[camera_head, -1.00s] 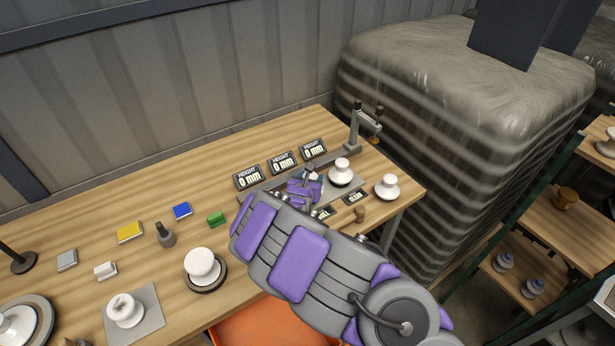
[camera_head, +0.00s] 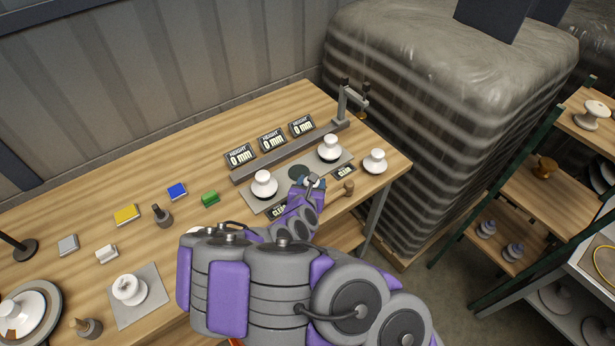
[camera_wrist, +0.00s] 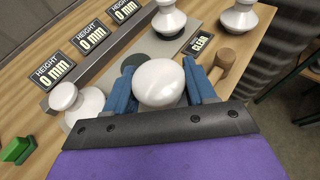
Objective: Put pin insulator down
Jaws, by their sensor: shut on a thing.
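A white pin insulator with a smooth rounded top (camera_wrist: 158,82) sits between the blue fingers of my gripper (camera_wrist: 162,90) in the wrist view. My gripper is shut on it. In the head view my gripper (camera_head: 307,183) is at the front edge of the grey plate (camera_head: 341,166), and the held piece is mostly hidden. One white insulator (camera_head: 264,183) stands upright on the plate's left part, another (camera_head: 330,147) on its right part. Between them is a bare dark round spot (camera_head: 298,172). In the wrist view this spot (camera_wrist: 155,47) lies just beyond the held piece.
Three height displays (camera_head: 272,140) reading 0 mm stand behind the plate. A grey stand (camera_head: 352,105) is at the back right. A white insulator (camera_head: 375,160) and a wooden mallet (camera_head: 348,188) are right of my gripper. A green block (camera_head: 210,198) is to the left.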

